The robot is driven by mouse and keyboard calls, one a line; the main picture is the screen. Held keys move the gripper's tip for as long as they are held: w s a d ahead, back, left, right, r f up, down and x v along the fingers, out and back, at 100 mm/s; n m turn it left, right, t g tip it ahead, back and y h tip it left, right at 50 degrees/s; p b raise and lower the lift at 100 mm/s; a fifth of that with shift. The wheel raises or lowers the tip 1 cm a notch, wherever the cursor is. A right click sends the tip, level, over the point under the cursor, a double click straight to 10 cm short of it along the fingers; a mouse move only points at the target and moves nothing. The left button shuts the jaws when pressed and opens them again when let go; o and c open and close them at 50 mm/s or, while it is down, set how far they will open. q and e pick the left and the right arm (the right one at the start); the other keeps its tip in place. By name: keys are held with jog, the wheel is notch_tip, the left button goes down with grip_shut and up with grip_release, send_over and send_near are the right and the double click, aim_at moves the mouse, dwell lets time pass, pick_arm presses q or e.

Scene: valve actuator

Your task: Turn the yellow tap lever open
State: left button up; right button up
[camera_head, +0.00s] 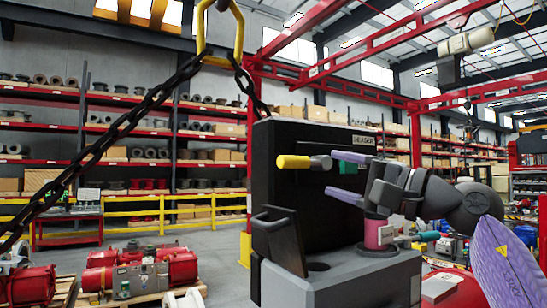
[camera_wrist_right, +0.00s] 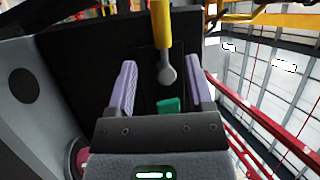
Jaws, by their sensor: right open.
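The yellow tap lever (camera_head: 294,162) sticks out to the left from a grey rounded pivot end (camera_head: 321,163), in front of a tall black panel (camera_head: 290,135). In the right wrist view the yellow lever (camera_wrist_right: 161,25) enters from the top and its grey end (camera_wrist_right: 167,76) appears between my fingers. My right gripper (camera_head: 332,174) is open, with two purple fingers pointing left, their tips just right of the grey end. In the right wrist view the gripper (camera_wrist_right: 161,70) shows no grip on the lever. I cannot tell whether a finger touches it. My left gripper is out of view.
A grey base block (camera_head: 340,280) carries the panel, a black slotted holder (camera_head: 279,238) and a pink cylinder (camera_head: 378,233) below my right wrist. A green piece (camera_wrist_right: 168,104) sits between the fingers' bases in the wrist view. A chain (camera_head: 120,130) hangs at left.

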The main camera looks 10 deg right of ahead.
aim_at(302, 165)
jog(key=shift+w+a+r+p, duration=0.9)
jog(key=shift+w+a+p, duration=0.1)
jog(key=shift+a+p, duration=0.2)
jog(key=x, duration=0.1)
jog(key=p+x, duration=0.1)
jog(key=x, duration=0.1)
jog(key=p+x, duration=0.1)
jog(key=x, duration=0.1)
jog(key=shift+w+a+f, duration=0.1)
jog(key=shift+f, duration=0.3)
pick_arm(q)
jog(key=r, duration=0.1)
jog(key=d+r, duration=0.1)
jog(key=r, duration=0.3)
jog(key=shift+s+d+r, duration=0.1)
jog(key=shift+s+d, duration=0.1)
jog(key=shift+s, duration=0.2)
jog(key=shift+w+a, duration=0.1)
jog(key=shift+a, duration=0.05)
pick_arm(e)
jog(key=shift+f, duration=0.1)
grip_shut()
